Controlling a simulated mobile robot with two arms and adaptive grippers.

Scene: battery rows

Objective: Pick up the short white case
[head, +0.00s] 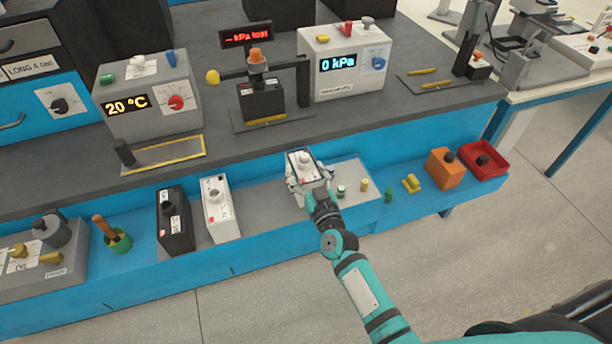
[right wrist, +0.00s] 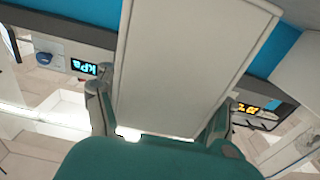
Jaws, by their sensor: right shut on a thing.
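The short white case (head: 301,160) is at the middle of the blue front shelf in the head view, with a dark-edged top and a pale knob. My right gripper (head: 310,183) is shut on it, with a finger at either side. In the right wrist view the case's plain pale face (right wrist: 180,65) fills the middle between the fingers. I cannot tell whether its base touches the shelf. A taller white case (head: 217,208) and a black case (head: 174,222) stand to its left. My left gripper is not in view.
A grey box showing 20 °C (head: 150,95), a black press-like stand (head: 262,98) and a white 0 kPa box (head: 345,60) stand on the dark bench behind. Small coloured parts, an orange block (head: 441,170) and a red tray (head: 484,160) lie to the right.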

